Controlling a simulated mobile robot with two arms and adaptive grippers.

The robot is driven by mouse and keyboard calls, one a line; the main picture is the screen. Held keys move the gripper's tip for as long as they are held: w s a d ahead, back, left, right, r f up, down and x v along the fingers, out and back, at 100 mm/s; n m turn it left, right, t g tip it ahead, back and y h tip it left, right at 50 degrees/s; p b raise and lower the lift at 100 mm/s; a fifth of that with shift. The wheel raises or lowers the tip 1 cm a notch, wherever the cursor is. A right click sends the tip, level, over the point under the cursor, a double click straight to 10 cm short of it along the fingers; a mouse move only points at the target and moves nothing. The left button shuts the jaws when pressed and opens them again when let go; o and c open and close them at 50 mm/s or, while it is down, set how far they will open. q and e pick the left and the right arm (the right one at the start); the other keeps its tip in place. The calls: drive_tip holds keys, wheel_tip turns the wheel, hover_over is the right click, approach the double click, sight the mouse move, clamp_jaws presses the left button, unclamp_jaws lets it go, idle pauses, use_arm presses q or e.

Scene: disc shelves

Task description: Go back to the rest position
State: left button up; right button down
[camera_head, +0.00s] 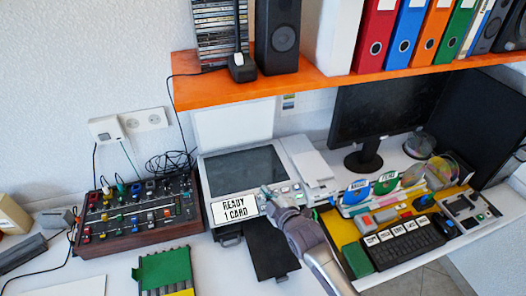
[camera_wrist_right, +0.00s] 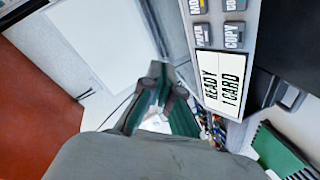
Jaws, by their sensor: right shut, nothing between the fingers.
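My right gripper (camera_head: 267,193) reaches in from the lower right in the head view. Its fingertips are over the front of a grey copier-like machine (camera_head: 205,180), close to the "READY 1 CARD" display (camera_head: 234,209). I cannot tell whether they touch it. In the right wrist view the fingers (camera_wrist_right: 157,75) are closed together with nothing between them, and the display (camera_wrist_right: 221,83) is to their right. My left gripper is not in view.
An orange shelf (camera_head: 300,85) with binders and speakers hangs above. A knob-covered mixer (camera_head: 135,217) stands left of the machine. A keyboard (camera_head: 403,245), disc holders and a monitor (camera_head: 385,105) are to the right.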

drive_tip(key=s+d+m+g+h, duration=0.2)
drive_tip(key=s+d+m+g, duration=0.15)
drive_tip(key=s+d, duration=0.55)
drive_tip(key=s+d+f+m+g+h, duration=0.1)
drive_tip(key=s+d+m+g+h, duration=0.25)
drive_tip(key=s, duration=1.05)
drive_tip(key=s+d+m+g+h, duration=0.1)
drive_tip(key=s+d+m+g, duration=0.2)
drive_tip(key=s+d+m, duration=0.6)
drive_tip(key=s+a+f+n+g+b, duration=0.1)
drive_tip(key=s+f, duration=0.1)
drive_tip(key=f, duration=1.2)
drive_tip(key=s+a+f+n+b, duration=0.1)
drive_tip(key=f+n, duration=0.1)
drive_tip(key=f, duration=1.2)
drive_tip(key=s+d+f, duration=0.1)
drive_tip(key=s+f, duration=0.7)
drive_tip(key=f, duration=0.1)
drive_tip(key=s+d+f+g, duration=0.1)
drive_tip(key=s+d+f, duration=0.1)
drive_tip(key=s+f, duration=0.6)
drive_tip(key=shift+s+d+f+b, duration=0.25)
drive_tip(key=shift+s+f+b, duration=0.1)
drive_tip(key=shift+s+b, duration=0.1)
